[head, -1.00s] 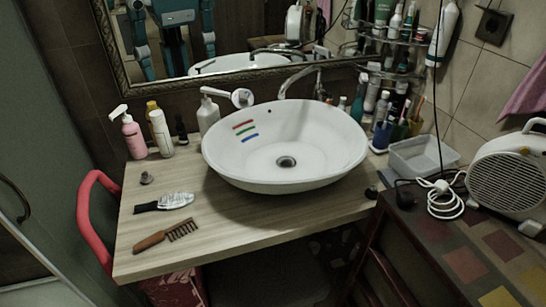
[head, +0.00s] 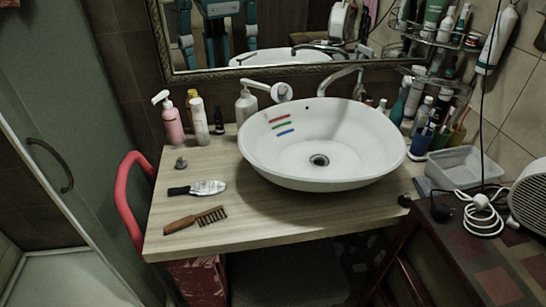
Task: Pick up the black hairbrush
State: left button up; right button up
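A brush with a black handle and a pale, silvery-white head (head: 198,188) lies on the wooden counter (head: 270,233), left of the basin. The handle points left. A brown comb-like brush with dark teeth (head: 195,220) lies just in front of it, apart from it. Neither of my grippers is in view directly. Teal and dark parts of my body show in the mirror, but no gripper state can be read there.
A white vessel basin (head: 322,150) fills the counter's middle. Bottles, including a pink pump bottle (head: 173,122), stand at the back left. A red curved rail (head: 127,200) is at the counter's left edge. A clear tray (head: 467,168) and white heater (head: 530,198) are on the right.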

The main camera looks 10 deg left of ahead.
aim_at(206, 188)
jog(key=i+l+u, duration=0.15)
jog(key=u, duration=0.3)
jog(key=i+l+u, duration=0.15)
jog(key=u, duration=0.3)
jog(key=l+u, duration=0.45)
jog(key=i+j, duration=0.05)
